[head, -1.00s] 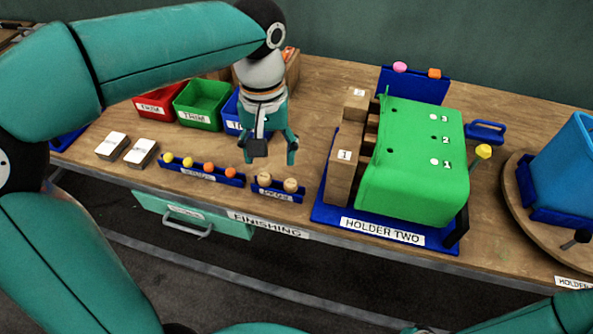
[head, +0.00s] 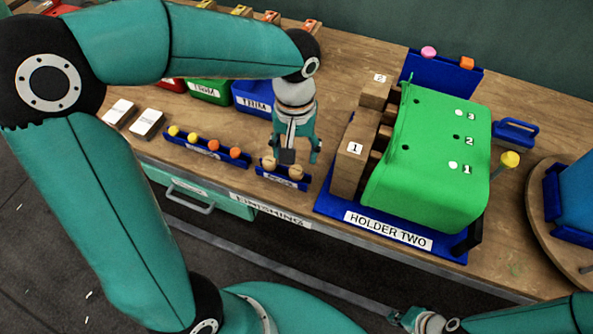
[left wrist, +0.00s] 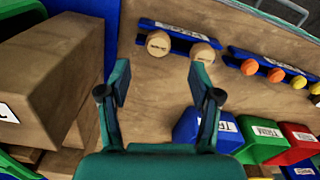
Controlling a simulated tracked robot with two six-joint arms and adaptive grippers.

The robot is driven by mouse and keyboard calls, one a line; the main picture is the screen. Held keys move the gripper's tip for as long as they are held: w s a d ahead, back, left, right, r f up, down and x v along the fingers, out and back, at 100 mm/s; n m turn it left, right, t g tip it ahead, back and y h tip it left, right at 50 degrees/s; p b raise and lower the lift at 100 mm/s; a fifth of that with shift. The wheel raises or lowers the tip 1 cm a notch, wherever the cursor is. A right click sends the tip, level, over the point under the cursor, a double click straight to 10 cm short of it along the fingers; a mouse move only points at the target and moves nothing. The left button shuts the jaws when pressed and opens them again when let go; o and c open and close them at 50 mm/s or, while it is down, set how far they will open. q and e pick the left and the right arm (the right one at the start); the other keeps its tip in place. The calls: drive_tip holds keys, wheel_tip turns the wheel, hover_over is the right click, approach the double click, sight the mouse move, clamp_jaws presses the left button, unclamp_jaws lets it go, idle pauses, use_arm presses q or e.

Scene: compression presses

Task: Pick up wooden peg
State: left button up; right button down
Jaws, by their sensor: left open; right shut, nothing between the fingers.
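Two round-ended wooden pegs, the left one (head: 268,163) and the right one (head: 296,172), sit in a small blue labelled rack (head: 283,182) near the table's front edge. My left gripper (head: 301,156) is open and empty, pointing down above and just behind the rack, and it partly covers the pegs. In the left wrist view, one peg (left wrist: 158,43) lies beyond the gap between the open fingers (left wrist: 158,77). The other peg (left wrist: 203,53) lies beyond the right fingertip. Both are apart from the fingers. My right gripper (head: 402,318) is shut and empty at the bottom.
A green block fixture (head: 430,150) on the blue HOLDER TWO base (head: 340,207) stands right of the pegs, with wooden blocks (head: 350,160) at its left side. A blue rack (head: 178,142) of yellow and orange pegs is on the left. Coloured bins (head: 210,92) stand behind.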

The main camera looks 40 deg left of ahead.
sight(297, 169)
use_arm(q)
drive_tip(key=shift+d+f+p, duration=0.2)
drive_tip(key=shift+f+p, duration=0.15)
drive_tip(key=shift+f, duration=2.8)
drive_tip(key=c, duration=0.9)
